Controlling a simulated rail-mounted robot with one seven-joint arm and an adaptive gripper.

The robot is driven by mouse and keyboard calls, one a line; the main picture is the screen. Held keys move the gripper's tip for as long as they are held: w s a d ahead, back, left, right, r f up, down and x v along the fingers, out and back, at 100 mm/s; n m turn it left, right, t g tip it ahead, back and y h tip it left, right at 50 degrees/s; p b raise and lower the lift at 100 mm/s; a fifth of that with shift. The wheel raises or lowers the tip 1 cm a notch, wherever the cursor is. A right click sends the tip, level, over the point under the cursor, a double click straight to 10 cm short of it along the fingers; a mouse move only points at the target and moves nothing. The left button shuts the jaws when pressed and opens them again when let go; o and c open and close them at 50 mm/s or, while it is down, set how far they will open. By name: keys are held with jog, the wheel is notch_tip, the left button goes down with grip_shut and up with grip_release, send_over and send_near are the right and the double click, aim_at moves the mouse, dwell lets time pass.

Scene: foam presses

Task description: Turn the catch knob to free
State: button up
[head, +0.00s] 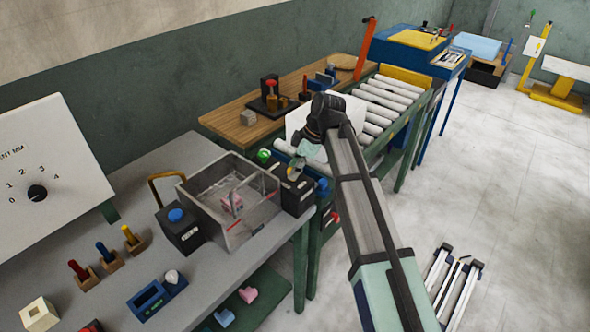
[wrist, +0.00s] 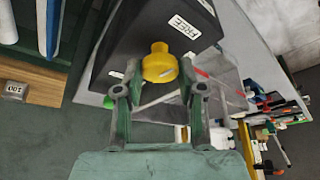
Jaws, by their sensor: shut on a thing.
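The catch knob (wrist: 160,62) is yellow and sits on the face of a black box (wrist: 135,32) in the wrist view. A white label reading FREE (wrist: 182,27) is on that face, above and right of the knob. My gripper (wrist: 160,78) is shut on the knob, one finger on each side. Another small pale mark left of the knob is mostly hidden by a finger. In the head view my gripper (head: 298,160) is over the black box (head: 297,196) at the bench's right end, and the knob is mostly hidden.
A clear-walled bin (head: 215,215) stands just left of the box. A blue knob (head: 322,187) and a green knob (head: 264,155) are close by. A black block with a blue button (head: 180,232) stands further left. A roller conveyor (head: 385,100) lies behind.

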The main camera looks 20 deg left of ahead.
jog(key=shift+f+n, duration=0.1)
jog(key=shift+n, duration=0.5)
jog(key=o, duration=1.1)
jog(key=v, duration=1.2)
jog(key=shift+w+a, duration=0.2)
jog(key=shift+w, duration=0.05)
